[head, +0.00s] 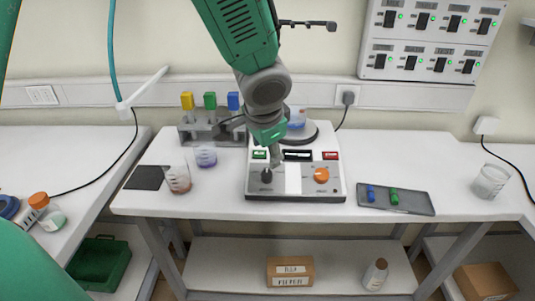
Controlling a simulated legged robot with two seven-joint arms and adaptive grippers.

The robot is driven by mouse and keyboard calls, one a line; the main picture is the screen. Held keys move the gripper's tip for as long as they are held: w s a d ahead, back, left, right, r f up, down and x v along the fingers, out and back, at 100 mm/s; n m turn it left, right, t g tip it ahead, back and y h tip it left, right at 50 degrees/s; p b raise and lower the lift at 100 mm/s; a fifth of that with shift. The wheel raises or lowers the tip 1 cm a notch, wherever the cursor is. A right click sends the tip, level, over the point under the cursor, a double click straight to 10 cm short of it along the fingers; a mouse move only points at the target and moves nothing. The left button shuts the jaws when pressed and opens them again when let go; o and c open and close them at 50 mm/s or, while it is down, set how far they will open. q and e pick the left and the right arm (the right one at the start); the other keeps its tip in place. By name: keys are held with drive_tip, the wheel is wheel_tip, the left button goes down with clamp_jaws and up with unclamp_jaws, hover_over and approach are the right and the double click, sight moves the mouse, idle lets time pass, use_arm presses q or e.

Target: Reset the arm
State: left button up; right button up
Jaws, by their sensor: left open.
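My left gripper (274,156) hangs below a green and grey arm link that comes down from the top of the picture. It is in front of a white and grey device (293,182) with an orange knob (321,175) and a dark knob (266,175). The gripper is open, and I see nothing held in it. Its fingers are small and partly merge with the device behind, so I cannot tell whether they touch it. A beaker with blue liquid (296,117) stands on the device's round plate, partly hidden by the arm. My right gripper is not in view.
A rack (203,133) with yellow, green and blue tops stands at the back left. Two small beakers (179,180) (206,157) are left of the device. A grey tray (411,202) holds blue and green pieces. A beaker (490,181) stands at right.

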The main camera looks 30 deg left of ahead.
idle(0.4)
use_arm(q)
drive_tip(key=s+d+f+n+g+h+b, duration=0.15)
drive_tip(key=s+f, duration=0.25)
drive_tip(key=f, duration=0.4)
drive_tip(key=s+d+f+b, duration=0.15)
drive_tip(key=s+f, duration=0.25)
drive_tip(key=f, duration=0.5)
drive_tip(key=s+f+n+g+h+b, duration=0.15)
drive_tip(key=s+f, duration=0.25)
drive_tip(key=f, duration=0.4)
drive_tip(key=s+a+f+n+b, duration=0.1)
drive_tip(key=s+a+f+b, duration=0.1)
drive_tip(key=s+f, duration=1)
drive_tip(key=shift+s+f+y+b, duration=0.35)
drive_tip(key=shift+s+b, duration=0.5)
drive_tip(key=shift+s, duration=0.3)
drive_tip(key=shift+w, duration=0.15)
